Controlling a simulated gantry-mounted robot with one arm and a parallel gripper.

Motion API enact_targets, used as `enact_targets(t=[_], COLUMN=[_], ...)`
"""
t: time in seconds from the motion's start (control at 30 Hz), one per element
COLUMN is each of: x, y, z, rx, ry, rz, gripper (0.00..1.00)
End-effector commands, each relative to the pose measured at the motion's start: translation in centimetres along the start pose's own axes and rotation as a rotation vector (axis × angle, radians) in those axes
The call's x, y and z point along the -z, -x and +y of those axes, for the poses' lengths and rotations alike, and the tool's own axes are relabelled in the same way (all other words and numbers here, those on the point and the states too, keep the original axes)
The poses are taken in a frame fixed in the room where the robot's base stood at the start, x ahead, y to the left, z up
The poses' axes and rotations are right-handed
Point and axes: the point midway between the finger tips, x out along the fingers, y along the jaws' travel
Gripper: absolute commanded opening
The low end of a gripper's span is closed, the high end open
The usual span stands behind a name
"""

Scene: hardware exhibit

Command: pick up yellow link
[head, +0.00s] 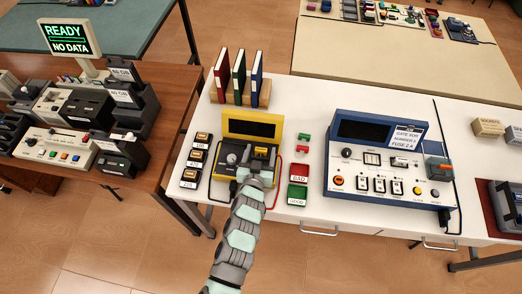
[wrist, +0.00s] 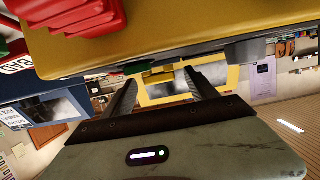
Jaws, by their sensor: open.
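The yellow tester (head: 228,128) stands on the white table with its dark screen at the back. My gripper (head: 258,166) is over the right part of its front panel. In the wrist view my gripper (wrist: 161,76) is open, its two dark fingers apart. A small yellow piece (wrist: 157,78), which looks like the yellow link, shows between the fingertips, with the tester's yellow screen frame (wrist: 150,96) behind it. A small yellow patch (head: 261,151) by the fingers in the head view may be the same piece. I cannot tell whether the fingers touch it.
Small green (head: 304,137) and red (head: 302,149) links lie right of the tester. The red BAD tray (head: 300,168) and green GOOD tray (head: 297,191) are nearby. A blue console (head: 333,185) stands farther right. Labelled fuse blocks (head: 196,162) are left, binders (head: 239,75) behind.

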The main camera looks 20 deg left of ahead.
Motion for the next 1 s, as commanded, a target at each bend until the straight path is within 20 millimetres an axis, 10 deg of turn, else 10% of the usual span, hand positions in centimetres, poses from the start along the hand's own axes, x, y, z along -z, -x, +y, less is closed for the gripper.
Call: enact_targets(t=[1.0], x=[0.07], y=[0.02], z=[0.00], rx=[0.000], ry=[0.000], rz=[0.001], gripper=[0.00])
